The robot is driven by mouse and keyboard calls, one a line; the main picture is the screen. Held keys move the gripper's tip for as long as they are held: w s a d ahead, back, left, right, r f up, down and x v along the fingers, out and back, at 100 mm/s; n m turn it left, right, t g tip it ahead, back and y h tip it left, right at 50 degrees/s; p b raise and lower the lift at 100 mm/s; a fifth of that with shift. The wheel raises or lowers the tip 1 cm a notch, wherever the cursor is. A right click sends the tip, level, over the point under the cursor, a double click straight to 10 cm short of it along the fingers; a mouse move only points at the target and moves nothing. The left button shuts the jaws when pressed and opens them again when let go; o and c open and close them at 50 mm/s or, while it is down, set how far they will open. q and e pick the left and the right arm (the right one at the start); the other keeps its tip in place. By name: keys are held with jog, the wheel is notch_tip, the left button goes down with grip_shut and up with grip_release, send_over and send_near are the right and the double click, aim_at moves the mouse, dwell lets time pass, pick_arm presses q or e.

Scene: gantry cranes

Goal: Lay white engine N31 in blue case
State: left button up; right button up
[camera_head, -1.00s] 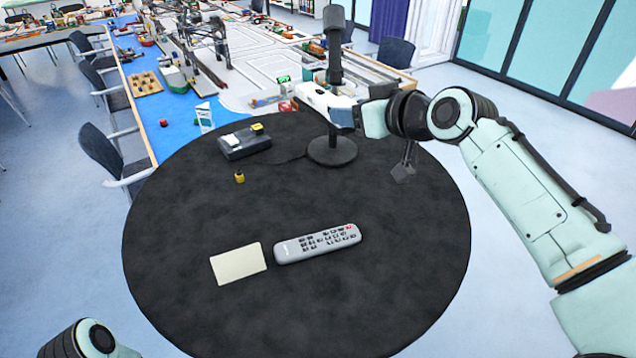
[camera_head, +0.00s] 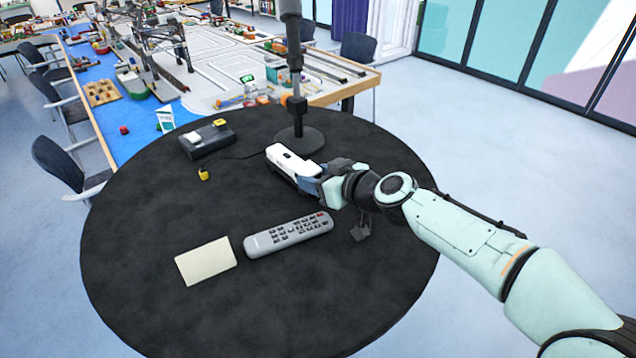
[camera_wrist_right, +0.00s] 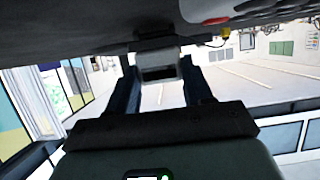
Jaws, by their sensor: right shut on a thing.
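The white engine (camera_head: 288,158) is a long white block with a dark window at its end. In the head view it is over the far half of the round black table, in front of the lamp base. My right gripper (camera_head: 309,178) is shut on its near end. In the right wrist view the engine's end (camera_wrist_right: 158,67) shows between the dark blue fingers (camera_wrist_right: 158,92). I cannot tell how far it is above the tabletop, or read a number on it. I make out no blue case in either view. My left gripper is out of view.
On the black table (camera_head: 150,270) are a grey remote (camera_head: 288,233), a cream card (camera_head: 205,261), a small yellow piece (camera_head: 203,174) and a dark box (camera_head: 206,139). A black lamp (camera_head: 300,138) stands behind the engine.

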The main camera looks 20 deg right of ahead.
jog(key=shift+r, duration=0.15)
jog(key=shift+w, duration=0.15)
jog(key=shift+w+f, duration=0.1)
jog(key=shift+f, duration=0.15)
jog(key=o, duration=1.3)
jog(key=shift+c, duration=0.2)
jog(key=shift+s+r, duration=0.1)
jog(key=shift+s, duration=0.15)
jog(key=shift+w, duration=0.15)
